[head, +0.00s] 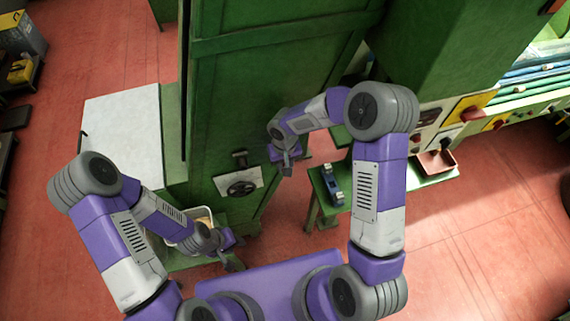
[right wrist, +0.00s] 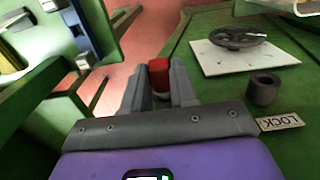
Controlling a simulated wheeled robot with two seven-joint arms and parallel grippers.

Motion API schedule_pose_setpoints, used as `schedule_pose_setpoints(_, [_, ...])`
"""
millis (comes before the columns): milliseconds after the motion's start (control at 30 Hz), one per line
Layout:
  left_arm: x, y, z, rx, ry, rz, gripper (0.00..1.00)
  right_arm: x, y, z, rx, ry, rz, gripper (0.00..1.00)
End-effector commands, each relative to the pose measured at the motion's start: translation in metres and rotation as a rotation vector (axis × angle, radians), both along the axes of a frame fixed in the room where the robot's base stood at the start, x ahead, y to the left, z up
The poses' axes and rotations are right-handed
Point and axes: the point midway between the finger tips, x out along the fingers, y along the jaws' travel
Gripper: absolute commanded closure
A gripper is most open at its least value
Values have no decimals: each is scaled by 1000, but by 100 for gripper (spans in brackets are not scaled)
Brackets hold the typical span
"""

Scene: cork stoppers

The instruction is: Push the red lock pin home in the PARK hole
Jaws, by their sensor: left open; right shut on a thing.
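My right gripper (head: 286,165) is in front of the green machine in the head view. In the right wrist view its fingers (right wrist: 159,92) are shut on the red lock pin (right wrist: 158,72), whose red end shows between them. The pin is apart from this socket. My left gripper (head: 234,256) is open at the lower left, near a container.
A black handwheel (right wrist: 239,38) on a white plate is on the panel; it also shows in the head view (head: 241,188). A small green table (head: 327,212) with a blue-and-dark fixture (head: 333,186) stands right of the machine. Red floor lies open at lower right.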

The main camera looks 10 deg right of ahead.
Motion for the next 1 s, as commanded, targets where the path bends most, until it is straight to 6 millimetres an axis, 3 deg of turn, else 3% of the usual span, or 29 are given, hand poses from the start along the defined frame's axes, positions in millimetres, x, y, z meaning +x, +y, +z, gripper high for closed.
schedule_pose_setpoints(333, [0, 0, 1, 0, 0, 0, 60, 5, 0, 0, 0, 1, 1, 100])
schedule_pose_setpoints(367, [0, 0, 1, 0, 0, 0, 60, 5, 0, 0, 0, 1, 1, 72])
schedule_pose_setpoints(567, [0, 0, 1, 0, 0, 0, 60, 5, 0, 0, 0, 1, 1, 44])
schedule_pose_setpoints(867, [0, 0, 0, 0, 0, 0, 60, 6, 0, 2, 0, -1, 0, 44])
schedule_pose_setpoints(1000, [0, 0, -1, 0, 0, 0, 60, 6, 0, 19, 0, -4, -2, 44])
